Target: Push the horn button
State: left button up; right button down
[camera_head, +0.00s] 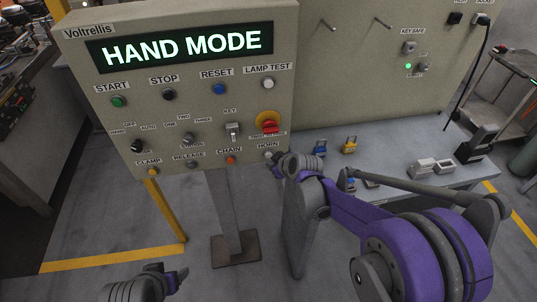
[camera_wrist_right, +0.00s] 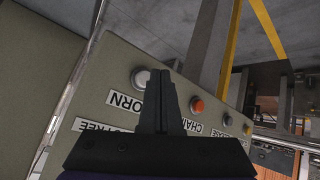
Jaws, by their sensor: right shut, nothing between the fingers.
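The horn button (camera_head: 268,155) is a pale round button at the lower right of the control panel (camera_head: 190,110), below the HORN label. In the right wrist view the horn button (camera_wrist_right: 140,78) shows just left of my fingertips, close to them. I cannot tell whether they touch. My right gripper (camera_head: 275,163) is shut and empty, its tips in front of the panel near the button. It also shows in the right wrist view (camera_wrist_right: 163,75). My left gripper (camera_head: 181,275) is low at the bottom of the head view, away from the panel; its jaw state is unclear.
The orange CHAIN button (camera_head: 231,160) is left of the horn button. The red emergency stop (camera_head: 269,124) on its yellow disc is just above it. A grey bench (camera_head: 400,155) with padlocks stands to the right. The floor below the panel has a post.

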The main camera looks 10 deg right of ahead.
jog(key=shift+w, duration=0.15)
dwell(0.3)
jog(key=shift+w, duration=0.3)
jog(key=shift+w, duration=0.5)
dwell(0.6)
jog(key=shift+s, duration=1)
jog(key=s, duration=0.6)
dwell(0.8)
